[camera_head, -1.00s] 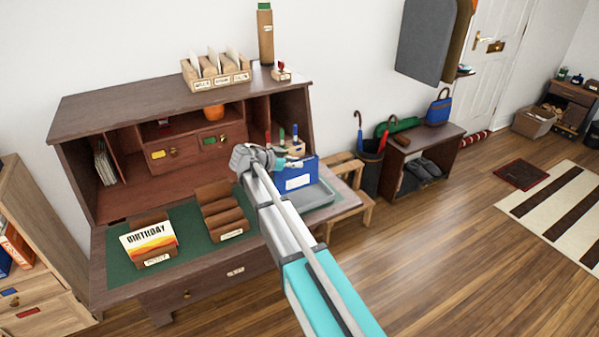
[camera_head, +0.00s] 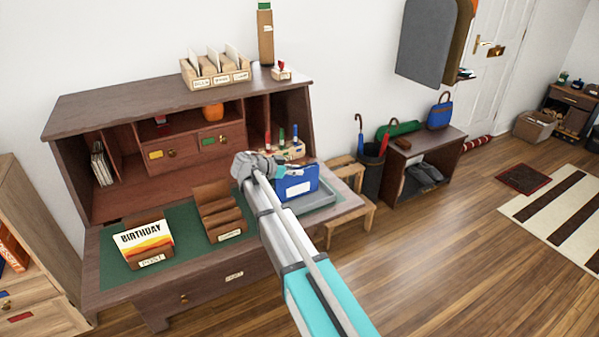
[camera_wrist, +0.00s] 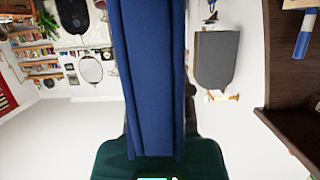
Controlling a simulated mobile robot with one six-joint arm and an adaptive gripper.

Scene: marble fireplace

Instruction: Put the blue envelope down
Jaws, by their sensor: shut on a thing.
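The blue envelope (camera_head: 298,183) has a white label and stands roughly upright, slightly tilted, at the right end of the desk. My gripper (camera_head: 277,170) is shut on its upper left part. The envelope is over or at the back of a grey tray (camera_head: 325,200); I cannot tell if its lower edge touches the tray. In the wrist view the envelope (camera_wrist: 150,80) fills the middle as a tall blue strip. The fingertips are partly hidden in the head view.
The desk's green mat (camera_head: 185,235) bears a birthday card (camera_head: 143,242) in a holder and an empty brown slotted rack (camera_head: 220,212). A holder with coloured stamps (camera_head: 290,148) stands behind the envelope. A wooden stool (camera_head: 350,205) stands right of the desk.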

